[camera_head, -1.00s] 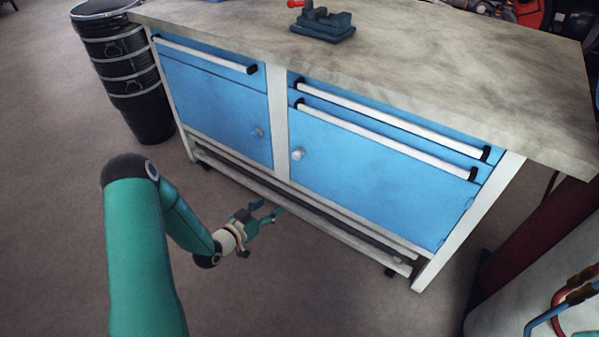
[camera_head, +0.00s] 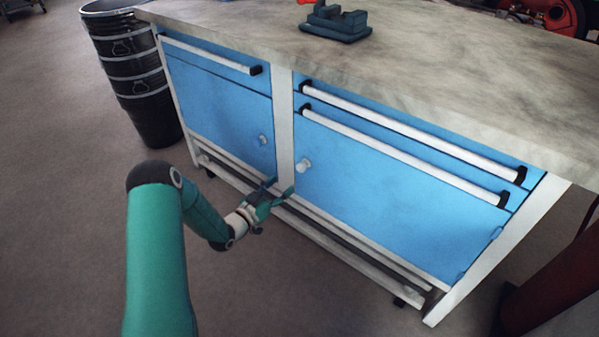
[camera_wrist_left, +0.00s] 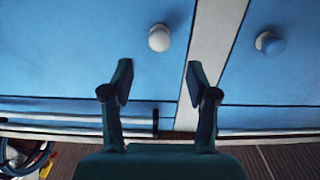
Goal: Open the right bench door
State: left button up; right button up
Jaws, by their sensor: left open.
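The right bench door (camera_head: 370,185) is a blue panel and looks shut, with a round white knob (camera_head: 304,165) near its left edge. My left gripper (camera_head: 282,188) is open and empty, in front of the white post, a little below and left of that knob. In the left wrist view, which seems upside down, the open fingers (camera_wrist_left: 160,78) point toward the white knob (camera_wrist_left: 159,38), with a gap between them. The left bench door (camera_head: 225,115) looks shut, with its own knob (camera_head: 263,139). My right gripper is not in view.
Two drawer handles (camera_head: 405,155) run along the right side above the door. A lower shelf rail (camera_head: 350,245) crosses under the doors. A vise (camera_head: 335,22) stands on the worktop (camera_head: 430,70). Dark bins (camera_head: 130,75) stand left, and a dark red cylinder (camera_head: 550,270) stands right.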

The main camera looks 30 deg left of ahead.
aim_at(299, 170)
pick_arm(q)
jog(key=w, duration=0.2)
jog(key=w+b, duration=0.1)
jog(key=w, duration=0.5)
jog(key=shift+d+f, duration=0.1)
jog(key=shift+d, duration=0.25)
jog(key=shift+w+b, duration=0.35)
jog(key=shift+w, duration=0.35)
jog(key=shift+c, duration=0.4)
grip_shut()
jog(key=shift+d, duration=0.1)
